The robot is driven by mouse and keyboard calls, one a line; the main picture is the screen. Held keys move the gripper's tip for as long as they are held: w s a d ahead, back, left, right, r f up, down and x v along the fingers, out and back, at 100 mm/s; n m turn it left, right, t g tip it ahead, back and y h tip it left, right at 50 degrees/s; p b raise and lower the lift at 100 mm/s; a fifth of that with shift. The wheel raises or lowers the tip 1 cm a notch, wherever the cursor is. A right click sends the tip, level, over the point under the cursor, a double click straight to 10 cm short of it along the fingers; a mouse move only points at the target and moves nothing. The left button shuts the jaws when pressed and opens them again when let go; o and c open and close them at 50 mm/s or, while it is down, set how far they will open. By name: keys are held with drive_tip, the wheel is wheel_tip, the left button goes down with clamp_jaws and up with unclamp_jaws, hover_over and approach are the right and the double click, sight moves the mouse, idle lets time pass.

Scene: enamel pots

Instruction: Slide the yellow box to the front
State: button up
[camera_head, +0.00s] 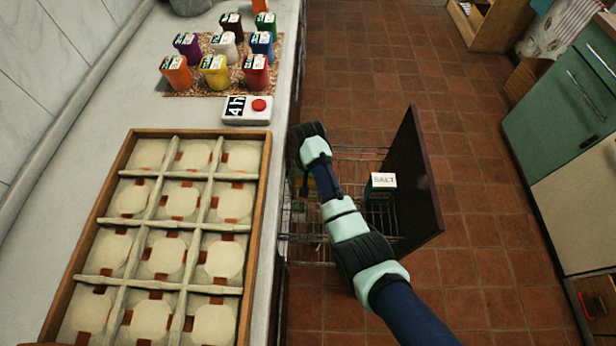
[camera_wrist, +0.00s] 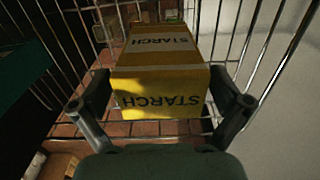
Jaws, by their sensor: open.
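The yellow box (camera_wrist: 160,64), labelled STARCH, stands in a wire pull-out basket (camera_wrist: 205,35). In the wrist view it lies between the two fingers of my gripper (camera_wrist: 158,88). The fingers are open, one on each side of the box; I cannot tell whether they touch it. In the head view my arm reaches down into the basket (camera_head: 360,154) and hides my gripper and most of the box.
A green box with a white SALT top (camera_head: 381,181) stands in the basket, right of my arm. The basket's dark front panel (camera_head: 415,175) stands at its right. The counter with a divided wooden tray (camera_head: 122,160) is at the left. The tiled floor beyond is clear.

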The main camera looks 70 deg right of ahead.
drive_tip(key=shift+f, duration=0.9)
drive_tip(key=c, duration=1.4)
